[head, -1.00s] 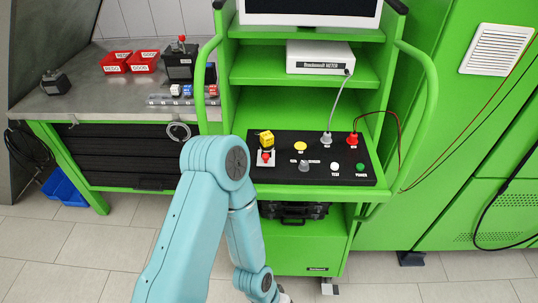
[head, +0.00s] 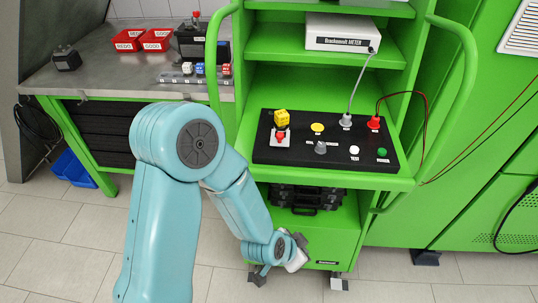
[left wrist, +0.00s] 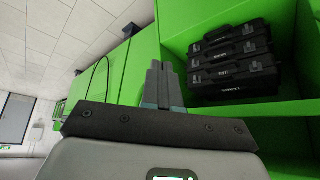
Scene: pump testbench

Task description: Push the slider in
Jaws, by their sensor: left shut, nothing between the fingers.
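The black control panel (head: 265,152) lies on the green cart's shelf in the head view. At its left end is a small white plate with a red knob (head: 280,136), and a yellow block (head: 282,118) sits just behind it. I cannot tell for sure which part is the slider. My left gripper (left wrist: 159,70) is shut and empty in the left wrist view, its grey fingers together. In the head view it (head: 298,252) is low in front of the cart, below the panel and apart from it. My right gripper is not in view.
Black cases (head: 303,197) lie in the cart's lower compartment; they also show in the left wrist view (left wrist: 233,62). A green rail (head: 214,80) curves up the cart's left side. A steel workbench (head: 105,80) with red bins (head: 157,40) stands left. Cables run from the panel.

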